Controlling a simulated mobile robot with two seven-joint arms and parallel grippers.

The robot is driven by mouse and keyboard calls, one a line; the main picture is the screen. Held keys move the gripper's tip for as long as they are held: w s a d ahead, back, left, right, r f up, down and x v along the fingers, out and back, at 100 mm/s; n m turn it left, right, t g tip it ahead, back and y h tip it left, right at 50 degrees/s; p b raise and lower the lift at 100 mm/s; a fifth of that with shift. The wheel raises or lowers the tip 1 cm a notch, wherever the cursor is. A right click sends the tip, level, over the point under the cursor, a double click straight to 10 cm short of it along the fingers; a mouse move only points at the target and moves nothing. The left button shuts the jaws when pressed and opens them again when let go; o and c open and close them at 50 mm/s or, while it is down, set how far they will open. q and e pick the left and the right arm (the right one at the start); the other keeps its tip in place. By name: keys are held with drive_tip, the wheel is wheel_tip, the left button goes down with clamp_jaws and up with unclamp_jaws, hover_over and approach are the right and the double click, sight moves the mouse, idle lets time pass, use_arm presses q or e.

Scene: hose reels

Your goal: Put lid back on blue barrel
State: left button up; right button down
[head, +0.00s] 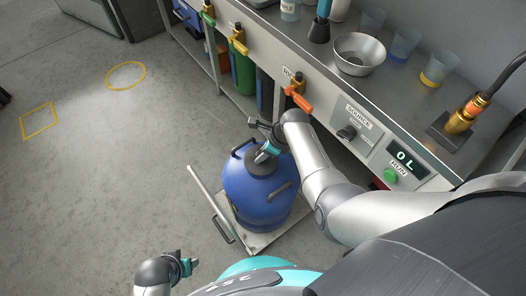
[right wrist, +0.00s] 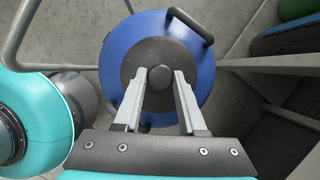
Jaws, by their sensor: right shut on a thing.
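The blue barrel (head: 240,190) stands upright on a low platform, with black handles at its sides. A round dark grey lid (right wrist: 135,55) is over the middle of the barrel's top (right wrist: 113,43). I cannot tell whether it is fully seated. My right gripper (head: 265,153) is above the barrel. In the right wrist view its fingers (right wrist: 161,80) are shut on the lid's dark knob (right wrist: 160,74). The gripper hides part of the lid in the head view. My left gripper (head: 188,266) is low at the bottom, away from the barrel; its finger gap is unclear.
The low platform (head: 262,240) has a pale handle bar on its left. A workbench (head: 330,98) with valves, a metal bowl (head: 358,54) and beakers runs along the right. A green container (head: 243,72) sits beneath it. The floor at left is clear, with yellow markings (head: 126,75).

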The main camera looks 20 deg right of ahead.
drive_tip(key=shift+c, duration=2)
unclamp_jaws()
drive_tip(key=shift+o, duration=0.3)
drive_tip(key=o, duration=0.3)
drive_tip(key=shift+o, duration=0.2)
wheel_tip(320, 180, up, 7)
drive_tip(key=p, duration=0.8)
clamp_jaws()
